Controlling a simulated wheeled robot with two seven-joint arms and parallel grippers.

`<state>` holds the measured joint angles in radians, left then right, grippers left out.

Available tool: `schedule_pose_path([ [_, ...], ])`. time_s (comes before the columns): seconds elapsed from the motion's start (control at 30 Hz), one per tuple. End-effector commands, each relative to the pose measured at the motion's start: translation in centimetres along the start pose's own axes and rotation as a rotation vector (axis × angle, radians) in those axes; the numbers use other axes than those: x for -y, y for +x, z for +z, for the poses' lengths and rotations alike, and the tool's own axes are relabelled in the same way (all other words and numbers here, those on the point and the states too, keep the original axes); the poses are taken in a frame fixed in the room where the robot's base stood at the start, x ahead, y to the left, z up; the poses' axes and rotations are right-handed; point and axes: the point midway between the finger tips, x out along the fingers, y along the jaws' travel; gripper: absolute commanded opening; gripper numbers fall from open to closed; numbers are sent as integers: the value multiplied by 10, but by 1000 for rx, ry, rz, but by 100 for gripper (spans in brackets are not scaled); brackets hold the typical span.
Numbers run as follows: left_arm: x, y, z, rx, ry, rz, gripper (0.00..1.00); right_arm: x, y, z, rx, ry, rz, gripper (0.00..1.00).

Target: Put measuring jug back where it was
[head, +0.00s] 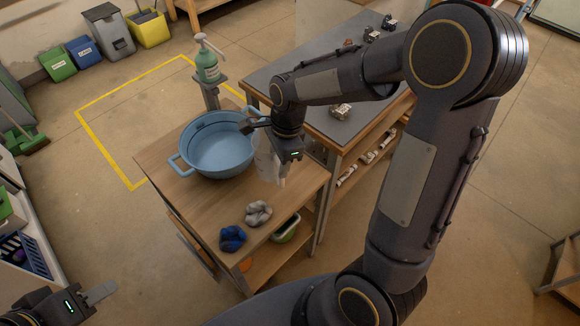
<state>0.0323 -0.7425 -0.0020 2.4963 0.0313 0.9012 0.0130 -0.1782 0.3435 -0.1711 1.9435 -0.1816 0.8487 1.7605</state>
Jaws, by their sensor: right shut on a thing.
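The measuring jug (264,160) is a clear, whitish vessel just right of the blue basin, partly hidden behind my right gripper. My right gripper (283,178) points down over the wooden table and is shut on the jug. I cannot tell whether the jug's base touches the table top. My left gripper (102,293) is at the lower left, away from the table, with nothing visible in it; its finger gap cannot be made out.
A blue two-handled basin (217,150) stands on the wooden table (190,205). A blue cloth (232,238) and a grey cloth (258,213) lie near its front edge. A grey-topped bench (310,65) adjoins at right.

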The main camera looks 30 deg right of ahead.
Motion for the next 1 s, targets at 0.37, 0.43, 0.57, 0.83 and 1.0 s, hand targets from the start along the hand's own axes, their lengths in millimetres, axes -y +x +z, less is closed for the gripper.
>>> schedule_pose_path([
  [0.37, -2, -5, -2, 0, 0, 0, 36, 10, 38, -39, 0, 0, 3, 0],
  [0.43, -2, -6, -3, 0, 0, 0, 36, 10, 46, -44, 0, 0, 5, 0],
  [0.57, -3, -6, -3, 0, 0, 0, 36, 10, 64, -47, -1, -1, 5, 0],
  [0.83, -3, -6, -3, 0, 0, 0, 36, 10, 70, -47, 0, -2, 0, 0],
  [1.0, -1, -3, -2, 0, 0, 0, 36, 10, 74, -48, 0, -2, 1, 0],
])
